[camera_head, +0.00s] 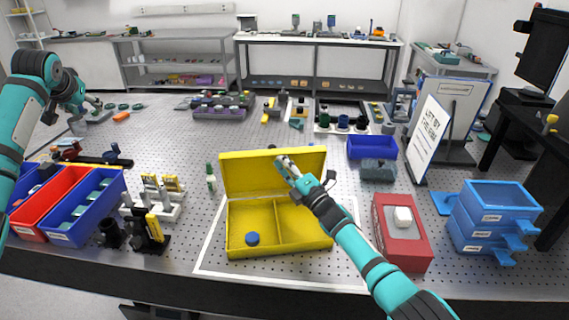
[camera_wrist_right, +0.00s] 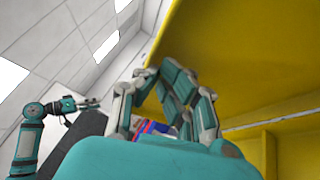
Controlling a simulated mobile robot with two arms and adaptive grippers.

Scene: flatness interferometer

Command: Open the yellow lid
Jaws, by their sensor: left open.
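The yellow box (camera_head: 278,247) stands on the table with its yellow lid (camera_head: 240,172) raised, close to upright along the back edge. My right gripper (camera_head: 281,162) is in front of the lid's inner face, near its upper edge. In the right wrist view, the fingers of my right gripper (camera_wrist_right: 158,72) come close together at the tips beside the yellow lid (camera_wrist_right: 235,50). Whether they touch or grip it is not clear. My left gripper (camera_head: 95,103) is open and empty at the far left, away from the box.
The box has two compartments, with a blue round piece (camera_head: 252,239) in the left one. A red box (camera_head: 401,240) and blue drawers (camera_head: 490,225) stand to the right. Red and blue bins (camera_head: 55,205) and a white rack (camera_head: 155,205) stand to the left. A green-capped bottle (camera_head: 211,178) stands just left of the lid.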

